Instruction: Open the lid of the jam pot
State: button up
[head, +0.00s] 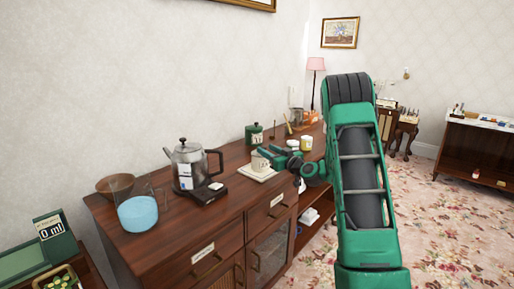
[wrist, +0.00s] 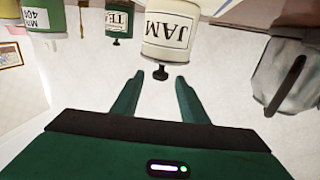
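The jam pot (head: 258,163) is cream white with a dark knob on its lid and stands on a pale square mat (head: 252,174) on the wooden sideboard. The wrist view is upside down and shows the pot (wrist: 172,32), labelled JAM, with its lid on and the knob (wrist: 160,73) pointing down in the picture. My gripper (wrist: 160,78) is open and empty. Its two fingertips appear on either side of the knob in the wrist view; I cannot tell how far apart in depth. In the head view my gripper (head: 270,156) is at the pot and partly hides it.
A green tea canister (head: 254,134) stands behind. Whitish containers (head: 306,143) stand right. The sideboard's front strip (head: 215,215) is clear.

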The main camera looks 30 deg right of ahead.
jog(key=w, duration=0.8)
jog(key=shift+a, duration=0.3)
grip_shut()
jog(key=shift+a, duration=0.1)
